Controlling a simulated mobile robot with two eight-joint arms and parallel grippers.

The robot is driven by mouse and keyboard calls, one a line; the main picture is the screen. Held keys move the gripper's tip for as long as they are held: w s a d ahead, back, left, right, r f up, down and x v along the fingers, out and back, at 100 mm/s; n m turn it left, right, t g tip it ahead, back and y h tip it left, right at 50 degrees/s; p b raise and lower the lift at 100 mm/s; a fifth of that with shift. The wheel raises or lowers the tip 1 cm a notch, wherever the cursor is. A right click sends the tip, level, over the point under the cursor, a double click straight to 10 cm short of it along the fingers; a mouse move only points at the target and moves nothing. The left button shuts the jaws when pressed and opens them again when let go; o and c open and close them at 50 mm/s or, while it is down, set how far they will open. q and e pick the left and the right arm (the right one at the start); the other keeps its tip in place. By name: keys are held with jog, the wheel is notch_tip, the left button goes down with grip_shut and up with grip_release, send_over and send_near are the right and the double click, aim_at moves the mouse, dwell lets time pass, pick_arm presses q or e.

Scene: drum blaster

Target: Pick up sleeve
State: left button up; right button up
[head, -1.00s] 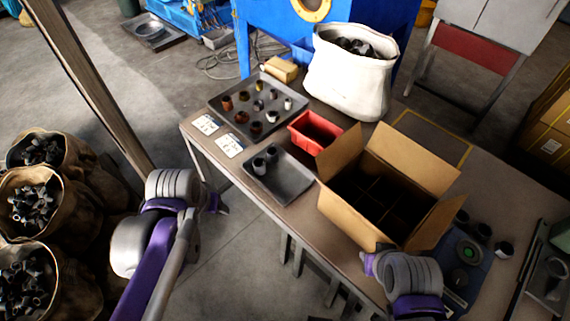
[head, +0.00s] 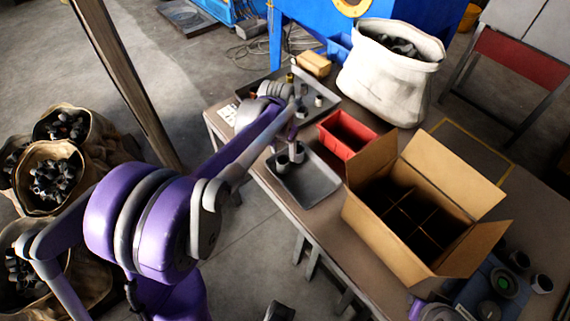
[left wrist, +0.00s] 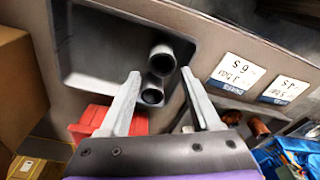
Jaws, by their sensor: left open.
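Two dark grey sleeves, a far one (head: 297,152) and a near one (head: 282,163), stand side by side at the back end of a small dark tray (head: 312,188). In the left wrist view the upper sleeve (left wrist: 162,58) and the lower sleeve (left wrist: 153,93) show their round open tops. My left gripper (left wrist: 162,76) is open above them, its fingers on either side in the picture. I cannot tell whether it touches them. In the head view my left arm partly covers this spot. Part of my right gripper (head: 418,305) shows at the bottom edge; its jaws cannot be made out.
A red bin (head: 347,138) and an open divided cardboard box (head: 470,175) stand right of the small tray. A larger tray (head: 328,112) of small parts lies behind, partly hidden by my arm. A white sack (head: 390,85) stands at the back.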

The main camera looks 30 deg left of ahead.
aim_at(283, 160)
pick_arm(q)
jog(key=f, duration=0.6)
jog(key=shift+w+a, duration=0.15)
jog(key=shift+w, duration=0.1)
jog(key=shift+r, duration=0.1)
grip_shut()
